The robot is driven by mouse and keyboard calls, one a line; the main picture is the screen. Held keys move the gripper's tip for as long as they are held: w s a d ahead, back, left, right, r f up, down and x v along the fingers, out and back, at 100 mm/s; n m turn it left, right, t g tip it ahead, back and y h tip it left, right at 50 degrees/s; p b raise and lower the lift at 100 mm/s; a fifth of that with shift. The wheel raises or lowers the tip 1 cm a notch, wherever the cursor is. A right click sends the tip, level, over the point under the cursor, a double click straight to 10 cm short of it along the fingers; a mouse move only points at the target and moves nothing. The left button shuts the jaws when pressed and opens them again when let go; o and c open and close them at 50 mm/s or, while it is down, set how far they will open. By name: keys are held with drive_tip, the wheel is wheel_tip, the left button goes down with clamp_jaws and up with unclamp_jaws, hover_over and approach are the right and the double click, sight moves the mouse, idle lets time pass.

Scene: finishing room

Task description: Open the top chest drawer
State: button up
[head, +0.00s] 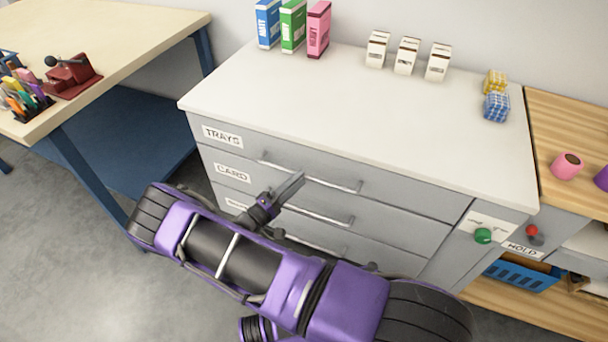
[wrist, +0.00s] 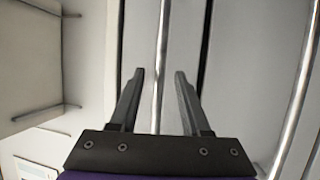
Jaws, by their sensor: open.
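The grey chest has a top drawer (head: 225,148) labelled TRAYS, with a long metal bar handle (head: 340,186). The drawer looks shut, its front in line with those below. My gripper (head: 296,180) is at this handle, near the middle of the bar. In the wrist view my gripper (wrist: 160,74) is open, with a finger on each side of the handle bar (wrist: 162,35). Clear gaps show between bar and fingers. How deep the bar sits between them I cannot tell. My arm hides part of the lower drawers.
The CARD drawer (head: 232,176) lies below; its handle (wrist: 300,90) shows at the right of the wrist view. Boxes (head: 293,25) and cloths (head: 496,107) stand on the white top. A workbench (head: 110,45) is left, a wooden-topped unit (head: 565,125) right.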

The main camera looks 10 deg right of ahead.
drive_tip(key=shift+x, duration=1.55)
drive_tip(key=shift+c, duration=0.2)
clamp_jaws()
